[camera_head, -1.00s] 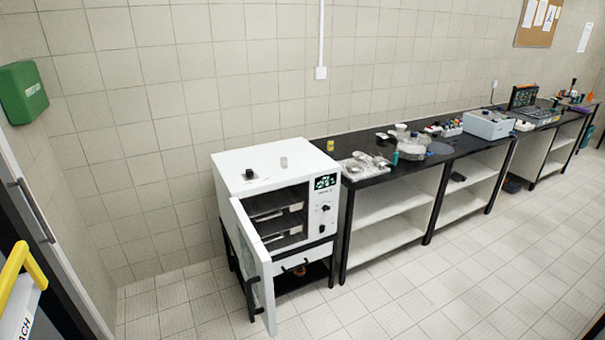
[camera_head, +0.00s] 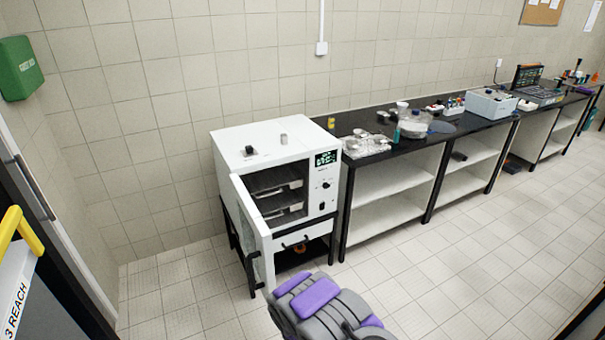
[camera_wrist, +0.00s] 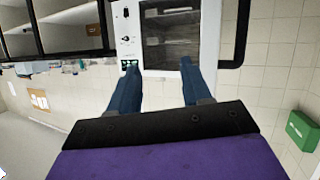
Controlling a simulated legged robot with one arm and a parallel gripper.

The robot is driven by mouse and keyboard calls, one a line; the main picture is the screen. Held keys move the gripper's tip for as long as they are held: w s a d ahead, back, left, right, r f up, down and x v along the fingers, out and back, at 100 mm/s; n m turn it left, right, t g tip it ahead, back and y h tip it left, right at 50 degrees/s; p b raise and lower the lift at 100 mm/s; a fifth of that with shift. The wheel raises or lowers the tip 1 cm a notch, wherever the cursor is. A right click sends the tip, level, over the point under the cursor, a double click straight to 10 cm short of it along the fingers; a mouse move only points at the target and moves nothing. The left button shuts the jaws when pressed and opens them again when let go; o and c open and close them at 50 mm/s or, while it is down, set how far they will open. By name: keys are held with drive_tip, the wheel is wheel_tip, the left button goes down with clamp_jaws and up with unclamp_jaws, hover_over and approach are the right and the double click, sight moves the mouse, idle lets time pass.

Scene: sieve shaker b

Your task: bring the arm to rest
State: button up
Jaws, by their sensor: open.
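My gripper (camera_wrist: 158,85) is open and empty in the wrist view, its two blue fingers spread apart with nothing between them. That view is turned over, and the white oven (camera_wrist: 165,40) shows beyond the fingertips. In the head view my grey and purple arm shows at the bottom middle, in front of the oven (camera_head: 275,150), but the gripper's fingers do not show there. The oven's door (camera_head: 252,228) stands open, and racks (camera_head: 277,190) show inside it.
A black-topped bench (camera_head: 380,145) with glassware and trays runs right from the oven. A green box (camera_head: 20,68) hangs on the left wall. A yellow handle (camera_head: 22,235) is at the lower left. The tiled floor (camera_head: 450,270) at right is clear.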

drive_tip(key=d+r+m+g+h+b, duration=0.2)
drive_tip(key=d+r+g, duration=0.1)
drive_tip(key=d+r, duration=0.6)
drive_tip(key=s+d+r+m+g+h+b, duration=0.1)
drive_tip(key=s+d+r+g+b, duration=0.1)
drive_tip(key=s+d+r+g, duration=0.45)
drive_tip(key=s+r+g+b, duration=0.1)
drive_tip(key=s+r, duration=0.3)
drive_tip(key=s, duration=1)
drive_tip(key=s+r+g+y+b, duration=0.1)
drive_tip(key=s+r+g, duration=0.2)
drive_tip(key=s, duration=1.1)
drive_tip(key=s+r+g+b, duration=0.1)
drive_tip(key=s+r, duration=0.6)
drive_tip(key=s, duration=0.7)
drive_tip(key=shift+a+r+g+y+b, duration=0.15)
drive_tip(key=shift+r+g+y+b, duration=0.05)
drive_tip(key=shift+g+y+b, duration=0.2)
drive_tip(key=shift+c, duration=0.4)
